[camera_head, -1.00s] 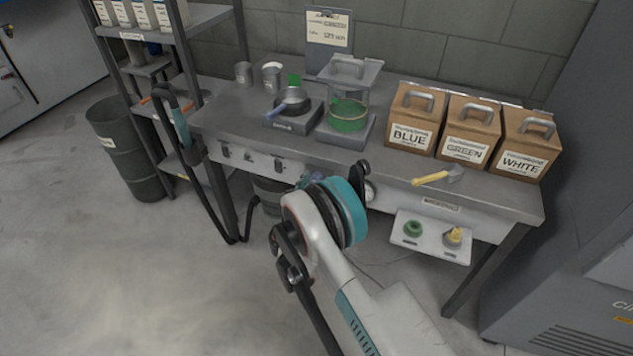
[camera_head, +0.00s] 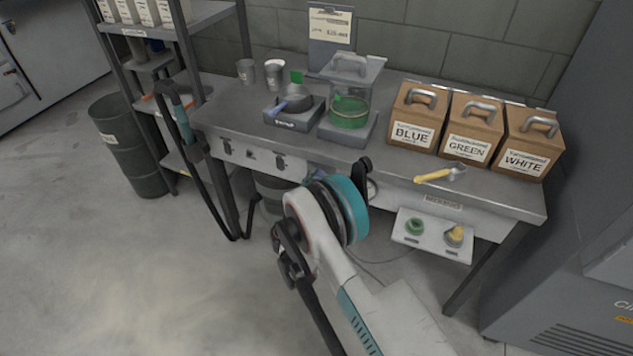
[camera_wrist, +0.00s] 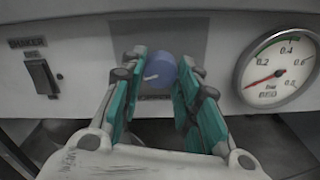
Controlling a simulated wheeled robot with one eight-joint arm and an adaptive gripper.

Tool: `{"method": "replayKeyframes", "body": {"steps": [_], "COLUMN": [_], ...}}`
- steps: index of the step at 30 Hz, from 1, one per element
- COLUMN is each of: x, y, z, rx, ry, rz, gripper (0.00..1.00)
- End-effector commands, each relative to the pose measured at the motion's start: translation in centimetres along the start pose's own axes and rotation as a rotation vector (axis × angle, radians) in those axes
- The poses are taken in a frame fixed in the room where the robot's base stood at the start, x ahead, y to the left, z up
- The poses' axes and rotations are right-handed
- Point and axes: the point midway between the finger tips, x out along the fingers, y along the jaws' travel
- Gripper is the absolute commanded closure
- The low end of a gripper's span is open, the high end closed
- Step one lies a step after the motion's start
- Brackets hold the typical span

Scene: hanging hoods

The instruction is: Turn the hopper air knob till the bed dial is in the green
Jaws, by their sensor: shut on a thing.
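The hopper air knob is a round blue knob (camera_wrist: 160,70) with a pale pointer line, on the grey front panel under the bench. In the wrist view my gripper (camera_wrist: 163,82) has its teal fingers on either side of the knob, shut on it. The pointer line is tilted, its outer end toward the lower left. The bed dial (camera_wrist: 278,72) is a round white gauge to the right of the knob. Its red needle points to the lower left, at the low end of the scale. In the head view my arm mostly hides the gripper.
A dark rocker switch (camera_wrist: 41,77) sits left of the knob. On the bench (camera_head: 385,185) stand a clear hopper with green contents (camera_head: 349,108), boxes labelled BLUE (camera_head: 415,112), GREEN (camera_head: 468,125) and WHITE (camera_head: 526,140), and a yellow-handled tool (camera_head: 438,175). A small shelf (camera_head: 432,240) hangs below.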

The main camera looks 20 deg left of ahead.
Motion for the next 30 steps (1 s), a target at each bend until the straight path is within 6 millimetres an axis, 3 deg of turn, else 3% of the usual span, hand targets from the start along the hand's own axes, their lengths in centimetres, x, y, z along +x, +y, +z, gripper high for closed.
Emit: {"method": "replayKeyframes", "body": {"steps": [30], "x": [-0.03], "y": [0.21], "z": [0.10], "rx": [0.964], "ry": [0.000], "rz": [0.001], "gripper": [0.94]}}
